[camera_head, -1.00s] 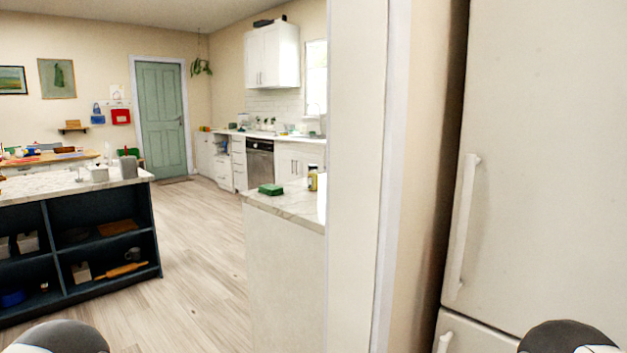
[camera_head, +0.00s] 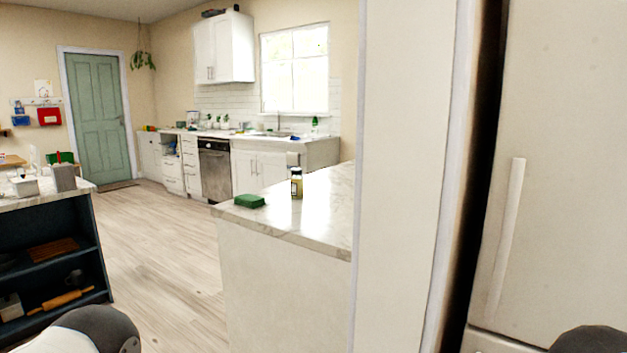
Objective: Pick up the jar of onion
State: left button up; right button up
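A small jar (camera_head: 296,184) with a dark lid and a pale yellowish body stands upright on the near marble counter (camera_head: 325,199). Its label is too small to read, so I cannot tell if it is the jar of onion. A green block-shaped thing (camera_head: 250,201) lies on the same counter, left of the jar. Neither gripper is in the picture.
A wall end (camera_head: 405,180) and a white fridge (camera_head: 560,170) fill the right side. The dark island shelf (camera_head: 50,245) stands at the left. The wooden floor (camera_head: 160,240) between island and counter is clear. A sink counter (camera_head: 270,145) runs along the back.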

aim_at(297, 187)
jog(key=i+j+z, duration=0.3)
jog(key=j+z, duration=0.15)
jog(key=j, duration=0.45)
jog(key=i+j+z, duration=0.15)
jog(key=j+z, duration=0.25)
jog(key=j, duration=0.55)
jog(key=j+z, duration=0.45)
jog(key=j, duration=0.55)
